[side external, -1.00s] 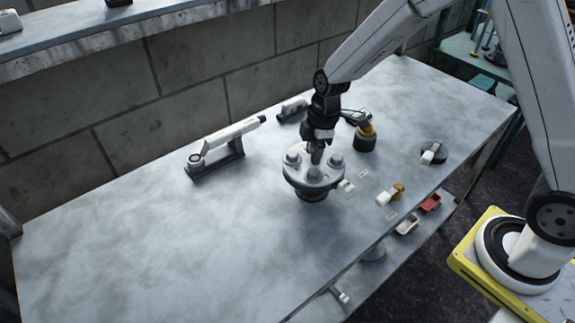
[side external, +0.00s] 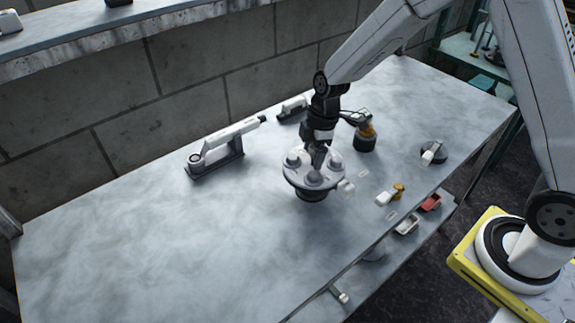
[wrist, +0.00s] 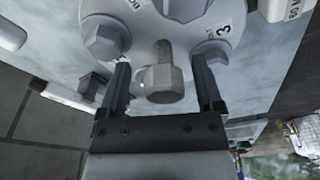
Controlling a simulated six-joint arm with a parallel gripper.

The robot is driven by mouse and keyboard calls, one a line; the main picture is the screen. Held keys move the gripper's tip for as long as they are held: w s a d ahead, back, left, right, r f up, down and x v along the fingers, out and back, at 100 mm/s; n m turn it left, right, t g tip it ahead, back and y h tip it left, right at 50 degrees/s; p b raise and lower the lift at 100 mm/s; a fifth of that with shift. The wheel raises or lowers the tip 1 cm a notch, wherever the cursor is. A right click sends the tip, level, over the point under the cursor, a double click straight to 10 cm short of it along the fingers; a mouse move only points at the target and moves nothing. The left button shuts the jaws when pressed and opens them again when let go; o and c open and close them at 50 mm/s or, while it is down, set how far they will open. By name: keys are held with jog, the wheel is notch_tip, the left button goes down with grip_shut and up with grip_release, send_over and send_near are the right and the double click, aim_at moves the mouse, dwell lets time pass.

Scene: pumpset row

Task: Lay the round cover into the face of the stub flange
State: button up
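The stub flange (side external: 300,178) stands on the bench in the side view, a pale grey disc on a dark base with several large bolts around its face. In the wrist view its pale face (wrist: 145,35) fills the top, with hex bolts and a printed 3. A grey hex knob on a stem (wrist: 164,82) rises from the middle, apparently belonging to the round cover; the cover's edge cannot be made out. My gripper (wrist: 160,65) is open over the face, one finger on each side of the knob with gaps visible. It points down in the side view (side external: 317,158).
A grey-white tool in a dark cradle (side external: 217,150) lies to the left. A dark-based brass piece (side external: 365,137), a dark disc with a white tab (side external: 433,153) and red (side external: 430,203) and white trays (side external: 407,225) lie right. The left bench is clear.

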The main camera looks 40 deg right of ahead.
jog(key=shift+s+f, duration=0.1)
jog(key=shift+s+d+r, duration=0.1)
jog(key=shift+d+r, duration=0.05)
jog(key=shift+r, duration=1.2)
jog(key=shift+d+r, duration=0.2)
jog(key=shift+r, duration=1.1)
jog(key=shift+s+d+r, duration=0.1)
jog(key=shift+d+r, duration=0.05)
jog(key=shift+r, duration=1.2)
